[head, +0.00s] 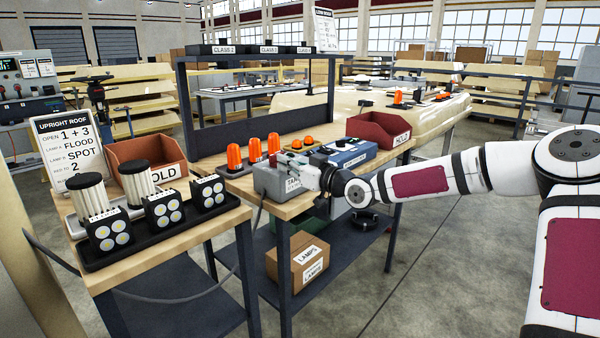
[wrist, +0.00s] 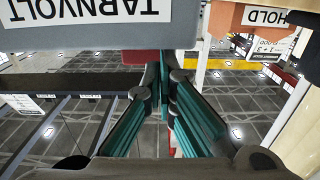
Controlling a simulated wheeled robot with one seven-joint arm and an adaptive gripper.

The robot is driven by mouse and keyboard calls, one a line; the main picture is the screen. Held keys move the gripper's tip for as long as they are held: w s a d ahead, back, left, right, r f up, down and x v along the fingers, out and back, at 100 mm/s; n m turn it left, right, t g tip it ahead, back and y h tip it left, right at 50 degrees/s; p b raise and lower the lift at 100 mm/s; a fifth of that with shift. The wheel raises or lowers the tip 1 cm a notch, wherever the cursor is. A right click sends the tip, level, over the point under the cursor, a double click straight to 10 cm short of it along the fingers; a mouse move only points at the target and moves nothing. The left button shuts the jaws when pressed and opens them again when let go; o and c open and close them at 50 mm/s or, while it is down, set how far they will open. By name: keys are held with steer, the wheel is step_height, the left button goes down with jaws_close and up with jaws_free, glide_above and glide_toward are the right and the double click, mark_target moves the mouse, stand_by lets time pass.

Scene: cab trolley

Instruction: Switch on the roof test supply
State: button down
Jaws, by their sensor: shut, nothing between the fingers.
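A grey box (head: 270,181) stands on the bench just in front of my gripper, its white label partly hidden; I take it for the supply. In the wrist view the grey box (wrist: 90,36) fills the upper left, with an upside-down label reading TARNVOLT. My gripper (head: 291,159) is shut and empty, its fingers reaching over or beside the box top. In the wrist view the gripper (wrist: 163,78) shows its teal fingers together, close to the box's edge. A red part (wrist: 140,57) shows behind the fingertips. I cannot tell whether they touch it. No switch is clearly visible.
Several orange beacons (head: 234,158) stand behind the box. A blue unit (head: 350,153) and a red HOLD bin (head: 378,131) are to its right. A lamp tray (head: 88,262), another HOLD bin (head: 148,150) and a sign (head: 68,150) are left. A cable (head: 150,299) hangs below.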

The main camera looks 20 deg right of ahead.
steer(key=shift+x, duration=1.05)
